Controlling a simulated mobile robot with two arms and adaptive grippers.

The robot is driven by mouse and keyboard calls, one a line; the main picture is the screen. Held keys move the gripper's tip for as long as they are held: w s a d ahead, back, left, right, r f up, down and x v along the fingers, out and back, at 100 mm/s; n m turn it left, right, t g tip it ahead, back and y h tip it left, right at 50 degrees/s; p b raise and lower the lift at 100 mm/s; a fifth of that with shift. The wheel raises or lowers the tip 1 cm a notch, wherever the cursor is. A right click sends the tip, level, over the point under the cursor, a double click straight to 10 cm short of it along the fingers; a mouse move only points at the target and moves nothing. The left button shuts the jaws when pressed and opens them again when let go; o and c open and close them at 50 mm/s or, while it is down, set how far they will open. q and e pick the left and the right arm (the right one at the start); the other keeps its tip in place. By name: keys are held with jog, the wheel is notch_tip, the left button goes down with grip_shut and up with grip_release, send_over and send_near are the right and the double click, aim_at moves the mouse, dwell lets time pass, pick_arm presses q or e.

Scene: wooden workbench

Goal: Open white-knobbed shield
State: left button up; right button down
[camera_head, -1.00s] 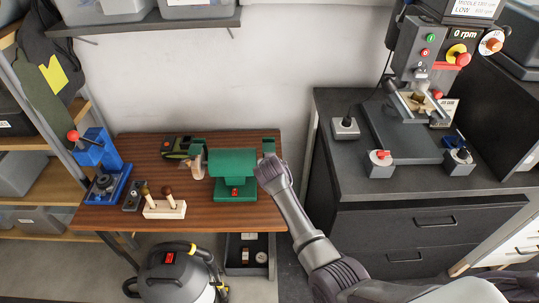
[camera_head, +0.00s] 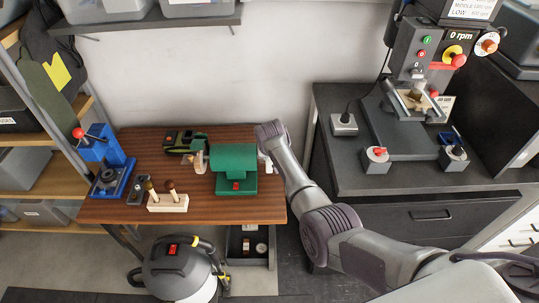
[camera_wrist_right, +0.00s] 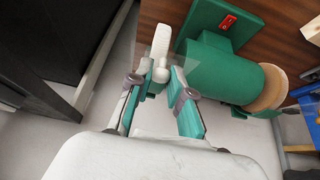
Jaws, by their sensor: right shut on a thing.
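The green bench grinder (camera_head: 236,163) stands on the wooden bench, with a red switch on its base. In the right wrist view its green body (camera_wrist_right: 222,72) lies just right of my fingers. My right gripper (camera_wrist_right: 156,80) is at the grinder's right-hand end in the head view, where my own arm hides its fingers. In the wrist view its fingers close around a slim white part (camera_wrist_right: 161,58), seemingly the shield's white knob. The exact contact is hard to see. My left gripper is out of view.
A block with wooden-handled tools (camera_head: 167,202), a blue press (camera_head: 107,160) and a green-black tool (camera_head: 180,143) share the wooden bench (camera_head: 222,212). A drill press (camera_head: 412,120) stands on the dark cabinet at right. A vacuum cleaner (camera_head: 176,268) stands in front of the bench.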

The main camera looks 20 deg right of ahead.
jog(key=c, duration=1.1)
grip_release()
jog(key=v, duration=1.2)
jog(key=shift+f, duration=0.1)
